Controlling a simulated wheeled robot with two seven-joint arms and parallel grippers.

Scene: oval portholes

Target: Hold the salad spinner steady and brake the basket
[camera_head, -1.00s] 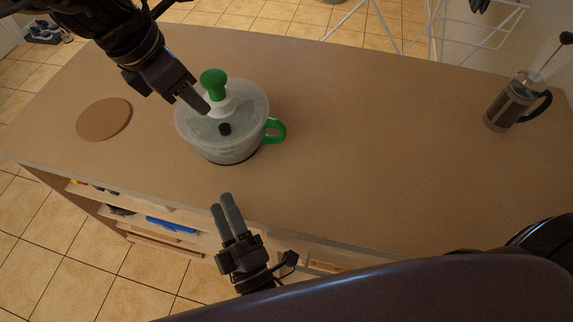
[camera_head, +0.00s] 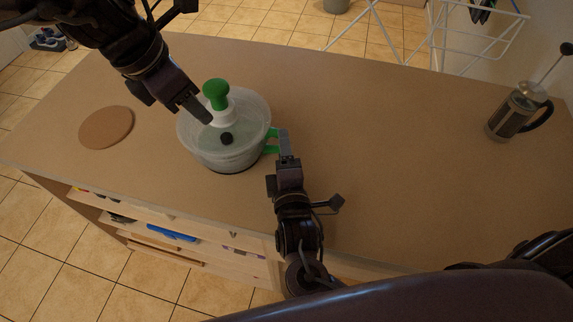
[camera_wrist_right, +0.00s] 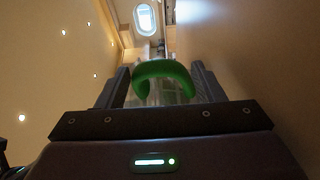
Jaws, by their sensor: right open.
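The salad spinner (camera_head: 205,150) is a translucent bowl with a lid, upright on the counter. Its lid carries a green-topped white knob (camera_head: 216,95), a small black button (camera_head: 227,138) and a green side handle (camera_head: 271,148) on the right. My left gripper (camera_head: 205,116) is over the lid beside the knob, fingers pointing down toward the black button; I cannot tell whether it is open or touching. My right gripper (camera_head: 284,140) is at the handle. In the right wrist view, the green handle (camera_wrist_right: 165,70) lies between its two spread fingers, with gaps on both sides.
A round cork mat (camera_head: 106,128) lies on the counter (camera_head: 390,170) left of the spinner. A French press (camera_head: 515,112) stands at the far right. The counter between spinner and press is clear. A white drying rack (camera_head: 440,45) stands behind.

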